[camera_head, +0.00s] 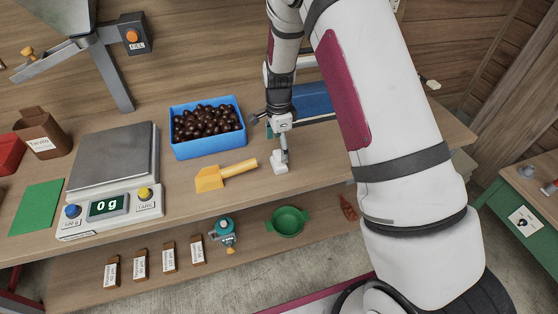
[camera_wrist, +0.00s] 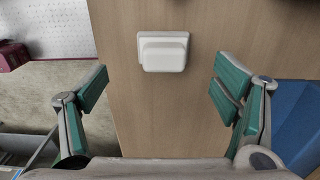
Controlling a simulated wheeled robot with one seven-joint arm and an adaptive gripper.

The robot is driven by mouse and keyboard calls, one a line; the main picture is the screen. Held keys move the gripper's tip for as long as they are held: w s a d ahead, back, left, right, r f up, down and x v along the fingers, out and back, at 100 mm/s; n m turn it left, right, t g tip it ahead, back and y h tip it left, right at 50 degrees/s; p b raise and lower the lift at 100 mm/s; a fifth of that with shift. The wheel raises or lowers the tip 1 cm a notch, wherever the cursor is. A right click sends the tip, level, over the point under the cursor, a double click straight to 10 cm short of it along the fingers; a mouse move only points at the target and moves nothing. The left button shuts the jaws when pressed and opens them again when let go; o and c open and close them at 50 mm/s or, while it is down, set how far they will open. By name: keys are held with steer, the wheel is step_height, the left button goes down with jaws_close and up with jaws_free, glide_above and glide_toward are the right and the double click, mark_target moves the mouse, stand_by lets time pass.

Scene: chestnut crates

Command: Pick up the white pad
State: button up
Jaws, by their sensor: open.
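The white pad (camera_wrist: 163,52) lies on the wooden bench top, a small rounded block with a raised part, near the top middle of the wrist view. In the head view the white pad (camera_head: 279,168) is near the bench's front edge, right of the yellow scoop, partly behind my gripper. My gripper (camera_head: 279,142) is above it, pointing down. In the wrist view my gripper (camera_wrist: 162,90) is open, with green-padded fingers wide apart and nothing between them. The pad appears beyond the fingertips, between their lines, apart from both.
A blue crate of chestnuts (camera_head: 208,154) and a yellow scoop (camera_head: 209,179) are left of the pad. A scale (camera_head: 107,215) reading 0 g stands farther left. A lower shelf holds a green bowl (camera_head: 288,222). The bench around the pad is bare.

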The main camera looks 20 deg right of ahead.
mark_target(279, 154)
steer(key=shift+w+f+p, duration=0.15)
steer(key=shift+f+p, duration=0.2)
steer(key=shift+f, duration=1.4)
steer(key=shift+w+f+p, duration=0.1)
steer(key=shift+f+p, duration=0.25)
steer(key=shift+f, duration=1.4)
steer(key=shift+c, duration=0.6)
steer(key=c, duration=1.1)
